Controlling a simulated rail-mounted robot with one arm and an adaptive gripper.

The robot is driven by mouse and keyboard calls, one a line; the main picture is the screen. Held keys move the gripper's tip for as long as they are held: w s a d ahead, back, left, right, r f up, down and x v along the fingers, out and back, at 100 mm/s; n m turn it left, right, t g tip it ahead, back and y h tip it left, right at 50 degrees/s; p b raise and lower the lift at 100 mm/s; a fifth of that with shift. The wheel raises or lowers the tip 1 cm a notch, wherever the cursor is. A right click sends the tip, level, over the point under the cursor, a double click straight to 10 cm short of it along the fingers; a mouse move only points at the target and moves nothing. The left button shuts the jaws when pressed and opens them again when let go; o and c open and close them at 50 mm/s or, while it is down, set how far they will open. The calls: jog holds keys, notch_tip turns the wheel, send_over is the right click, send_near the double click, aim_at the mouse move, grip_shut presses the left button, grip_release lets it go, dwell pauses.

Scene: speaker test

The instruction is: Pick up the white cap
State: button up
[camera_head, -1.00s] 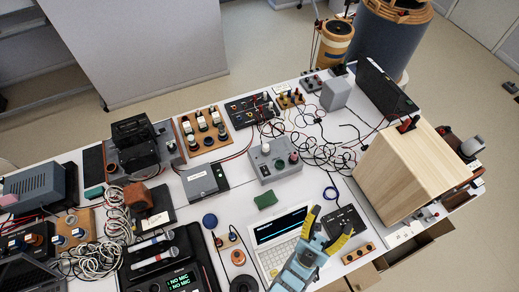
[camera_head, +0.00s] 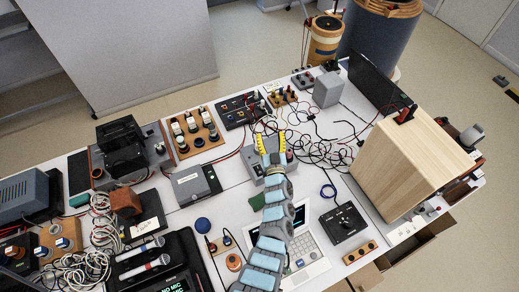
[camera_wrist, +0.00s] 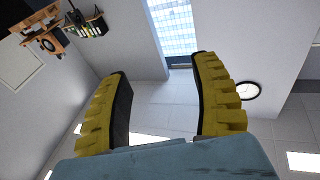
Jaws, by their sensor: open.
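My gripper (camera_head: 271,142) is open, its two yellow fingers apart over the back part of the grey control box (camera_head: 250,160) in the head view. In the wrist view the open gripper (camera_wrist: 157,70) has nothing between its fingers. I cannot single out one white cap for sure. Several small white-topped pieces (camera_head: 191,124) stand on a wooden board (camera_head: 211,149) left of my gripper, too small to tell whether they are caps. My arm hides part of the control box and of the white laptop (camera_head: 312,258).
Loose dark cables (camera_head: 315,150) spread right of my gripper. A large wooden cabinet (camera_head: 405,175) and a dark screen (camera_head: 380,82) stand at the right. A grey box (camera_head: 327,90) stands behind. The wrist view faces a wall with a clock (camera_wrist: 248,91) and a window (camera_wrist: 172,30).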

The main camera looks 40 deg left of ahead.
jog(key=a+f+g+h+b, duration=0.1)
jog(key=a+f, duration=0.1)
jog(key=f, duration=0.3)
jog(key=a+f+g+h+b, duration=0.1)
jog(key=a+f+g+h, duration=0.1)
jog(key=f, duration=0.4)
jog(key=w+a+f+g+h+b, duration=0.1)
jog(key=a+f+b, duration=0.1)
jog(key=f, duration=0.4)
jog(key=shift+f+h, duration=0.1)
jog(key=shift+h, duration=0.2)
jog(key=b+x, duration=0.4)
jog(key=b, duration=0.1)
jog(key=shift+f+b, duration=0.2)
jog(key=shift+b, duration=0.1)
jog(key=shift+w+a+b, duration=0.3)
jog(key=shift+w+b, duration=0.05)
jog(key=shift+b, duration=0.1)
jog(key=c, duration=1.1)
jog(key=shift+o, duration=0.2)
